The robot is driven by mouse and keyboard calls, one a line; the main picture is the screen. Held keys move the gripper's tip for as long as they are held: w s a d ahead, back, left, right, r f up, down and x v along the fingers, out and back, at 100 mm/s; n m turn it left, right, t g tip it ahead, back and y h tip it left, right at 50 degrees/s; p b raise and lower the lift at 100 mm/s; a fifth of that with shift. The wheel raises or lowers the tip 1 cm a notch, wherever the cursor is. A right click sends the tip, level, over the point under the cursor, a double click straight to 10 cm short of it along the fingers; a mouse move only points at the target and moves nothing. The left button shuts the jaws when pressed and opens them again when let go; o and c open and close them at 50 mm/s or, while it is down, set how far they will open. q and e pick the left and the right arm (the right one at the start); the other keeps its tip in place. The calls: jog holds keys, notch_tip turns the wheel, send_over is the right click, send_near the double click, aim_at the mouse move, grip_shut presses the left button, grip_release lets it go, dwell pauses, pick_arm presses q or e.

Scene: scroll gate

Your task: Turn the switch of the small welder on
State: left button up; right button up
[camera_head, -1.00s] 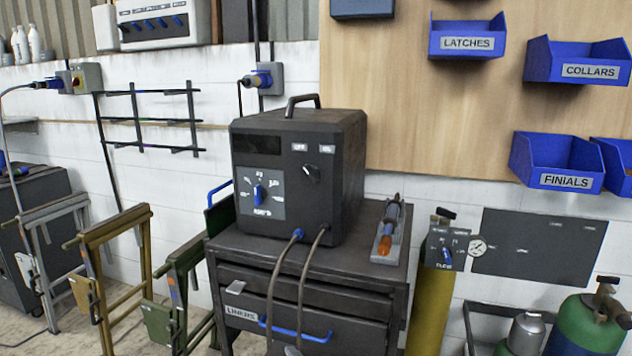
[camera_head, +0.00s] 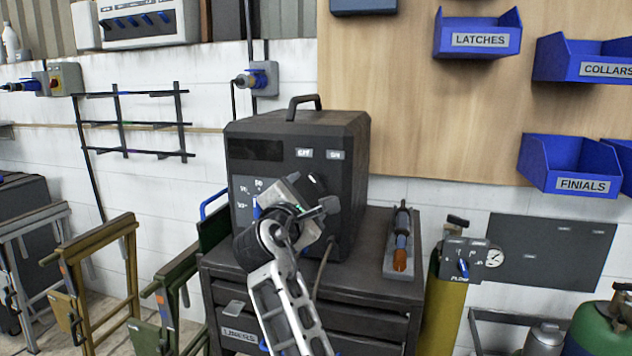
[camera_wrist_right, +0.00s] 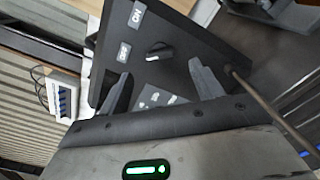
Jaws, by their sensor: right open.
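The small welder (camera_head: 345,150) is a dark box with a top handle on a drawer cabinet. Its black switch knob (camera_wrist_right: 159,51) shows in the right wrist view, its white mark on the side nearer the OFF label (camera_wrist_right: 124,51) than the ON label (camera_wrist_right: 137,15). In the head view my right gripper (camera_head: 318,194) is in front of the welder's face and partly hides the knob and the selector dial. In the wrist view its fingers (camera_wrist_right: 162,82) are apart and empty, with the knob beyond the gap between them. My left gripper is not in view.
A torch-like tool in a grey holder (camera_head: 392,268) lies on the cabinet (camera_head: 375,295) right of the welder. A yellow gas cylinder (camera_head: 440,310) with a regulator stands to the right. Folding stands (camera_head: 95,250) are on the left. Blue bins (camera_head: 570,165) hang at upper right.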

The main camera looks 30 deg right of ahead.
aim_at(318, 183)
jog(key=x, duration=0.7)
jog(key=shift+w+d+p, duration=0.2)
jog(key=shift+w+p, duration=0.05)
jog(key=shift+p, duration=0.15)
jog(key=c, duration=1)
